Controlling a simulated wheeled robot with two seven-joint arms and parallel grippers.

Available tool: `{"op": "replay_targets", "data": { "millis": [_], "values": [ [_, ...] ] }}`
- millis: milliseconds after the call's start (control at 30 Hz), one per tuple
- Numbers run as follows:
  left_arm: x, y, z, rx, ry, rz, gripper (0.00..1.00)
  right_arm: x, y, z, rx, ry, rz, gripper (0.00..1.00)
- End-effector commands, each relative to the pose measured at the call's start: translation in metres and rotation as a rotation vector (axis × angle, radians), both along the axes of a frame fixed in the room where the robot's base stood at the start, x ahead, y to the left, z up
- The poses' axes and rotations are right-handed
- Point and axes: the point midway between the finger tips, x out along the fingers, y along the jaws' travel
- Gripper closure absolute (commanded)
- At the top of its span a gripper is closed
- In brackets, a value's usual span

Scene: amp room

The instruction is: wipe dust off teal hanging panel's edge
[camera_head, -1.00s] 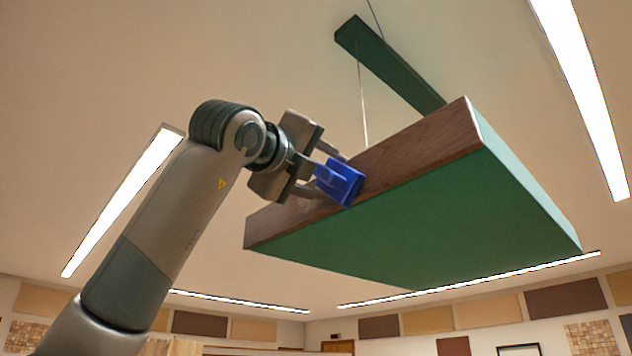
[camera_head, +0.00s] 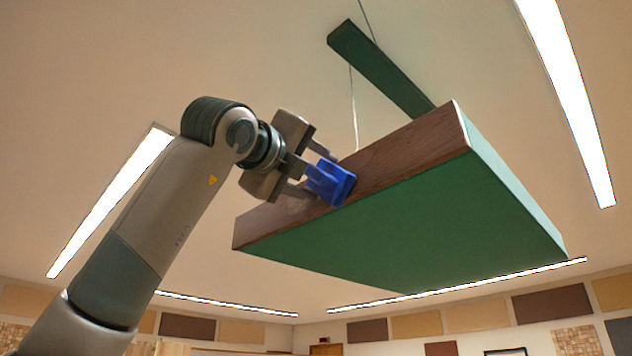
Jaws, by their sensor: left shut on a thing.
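The teal panel (camera_head: 410,215) hangs from the ceiling on thin wires, with a green underside and a brown wood-like edge (camera_head: 400,152) facing me. My left gripper (camera_head: 312,180) is shut on a blue block-like wiper (camera_head: 332,183). The wiper is at the brown edge, left of its middle, and appears to touch it; the exact contact face is hidden. The gripper hides part of the edge behind it. I cannot make out clear dust on the edge. My right gripper is not in view.
A dark green bar (camera_head: 380,68) is above the panel near the ceiling. Long ceiling lights run at the left (camera_head: 112,200), at the right (camera_head: 570,100) and behind the panel. Walls with coloured acoustic panels (camera_head: 552,303) are far back. The space below the panel looks free.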

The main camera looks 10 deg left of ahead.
Motion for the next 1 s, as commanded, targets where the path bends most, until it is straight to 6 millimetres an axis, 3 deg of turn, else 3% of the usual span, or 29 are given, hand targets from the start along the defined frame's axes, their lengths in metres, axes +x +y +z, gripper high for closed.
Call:
{"op": "replay_targets", "data": {
  "millis": [433, 1000],
  "values": [
    [0.02, 0.022, 0.0, -0.002, 0.002, 0.001, 0.67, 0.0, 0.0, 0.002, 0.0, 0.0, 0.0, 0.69],
    [0.025, 0.028, -0.001, -0.001, 0.003, 0.002, 0.67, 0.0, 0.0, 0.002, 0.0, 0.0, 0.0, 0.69]
  ]
}}
